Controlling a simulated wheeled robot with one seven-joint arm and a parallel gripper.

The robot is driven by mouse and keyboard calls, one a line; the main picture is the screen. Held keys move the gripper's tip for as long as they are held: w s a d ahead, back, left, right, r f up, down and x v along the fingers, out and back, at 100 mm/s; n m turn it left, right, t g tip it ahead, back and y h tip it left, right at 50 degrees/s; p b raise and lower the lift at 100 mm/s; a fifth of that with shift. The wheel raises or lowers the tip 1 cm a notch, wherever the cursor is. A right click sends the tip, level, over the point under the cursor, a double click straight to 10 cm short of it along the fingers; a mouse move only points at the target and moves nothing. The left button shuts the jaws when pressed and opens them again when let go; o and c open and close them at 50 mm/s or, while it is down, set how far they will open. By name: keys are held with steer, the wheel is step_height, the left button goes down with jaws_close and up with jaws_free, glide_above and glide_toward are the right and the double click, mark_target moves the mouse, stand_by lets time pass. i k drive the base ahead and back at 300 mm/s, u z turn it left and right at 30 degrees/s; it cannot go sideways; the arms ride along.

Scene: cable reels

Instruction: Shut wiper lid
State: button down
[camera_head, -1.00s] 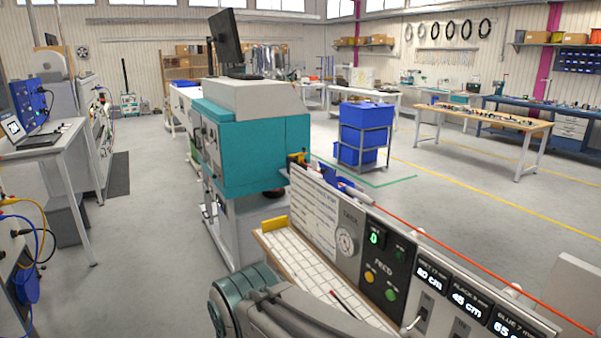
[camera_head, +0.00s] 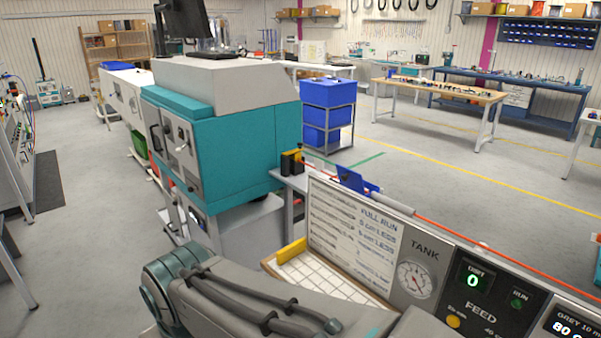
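A small blue flap (camera_head: 352,180), which looks like the wiper lid, stands tilted up beside the orange cable (camera_head: 458,237), just behind the top edge of the control panel. A grey cylinder (camera_head: 390,202) lies along the cable to its right. The flap is small here, and its hinge and underside cannot be made out. My arm crosses the bottom of the view, in front of the panel. My gripper is out of view.
The control panel (camera_head: 350,237) with a tank gauge (camera_head: 414,280) fills the lower right. A white gridded tray (camera_head: 325,278) lies before it. A teal machine (camera_head: 235,150) stands at centre left. Blue crates (camera_head: 328,92) stand behind. Floor is clear at left.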

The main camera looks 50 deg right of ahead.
mark_target(352, 179)
steer(key=i, duration=2.05)
steer(key=z, duration=3.3)
steer(key=i, duration=0.5)
steer(key=u, duration=0.1)
